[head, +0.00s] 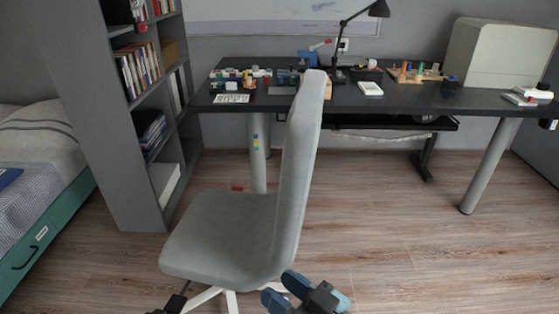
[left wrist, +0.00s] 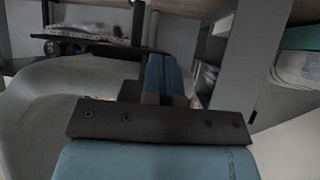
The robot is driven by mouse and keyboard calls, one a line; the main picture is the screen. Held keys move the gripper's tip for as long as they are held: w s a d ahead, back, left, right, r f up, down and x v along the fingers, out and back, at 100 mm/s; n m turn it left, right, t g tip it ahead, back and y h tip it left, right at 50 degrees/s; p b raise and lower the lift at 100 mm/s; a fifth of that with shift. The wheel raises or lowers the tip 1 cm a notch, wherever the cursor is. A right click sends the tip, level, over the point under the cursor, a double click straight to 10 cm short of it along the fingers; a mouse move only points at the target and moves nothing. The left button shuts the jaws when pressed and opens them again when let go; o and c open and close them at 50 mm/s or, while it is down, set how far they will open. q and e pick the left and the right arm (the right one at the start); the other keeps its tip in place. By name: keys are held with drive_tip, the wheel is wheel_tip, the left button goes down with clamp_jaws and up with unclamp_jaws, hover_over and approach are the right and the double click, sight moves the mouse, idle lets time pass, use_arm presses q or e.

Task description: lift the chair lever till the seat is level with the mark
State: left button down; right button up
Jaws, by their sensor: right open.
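The grey chair (head: 225,236) stands before the desk, its tall backrest (head: 304,150) on the right side of the seat. The lever does not show; the seat hides its underside. A coloured strip with blue, yellow and green bands (head: 256,142) is on a desk leg behind the seat, perhaps the mark. A small red piece (head: 237,187) shows at the seat's far edge. My right gripper (head: 284,292) is open below the backrest's foot, apparently empty. My left gripper (left wrist: 165,70) has its blue fingers together beside the chair; nothing shows between them.
The dark desk (head: 430,104) carries a lamp (head: 350,30), toys and a pale box-shaped case (head: 498,54). A grey bookshelf (head: 120,180) stands left of the chair, and a bed (head: 45,200) is at far left. Wood floor (head: 390,235) is clear on the right.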

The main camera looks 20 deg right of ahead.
use_arm(q)
drive_tip(key=shift+r+p, duration=0.3)
drive_tip(key=shift+r, duration=0.1)
wheel_tip(320, 180, down, 5)
drive_tip(key=b, duration=0.3)
drive_tip(key=shift+r, duration=0.2)
drive_tip(key=s+a+p, duration=0.5)
drive_tip(key=s, duration=0.3)
drive_tip(key=shift+s, duration=0.3)
idle(0.4)
drive_tip(key=shift+s+a, duration=0.1)
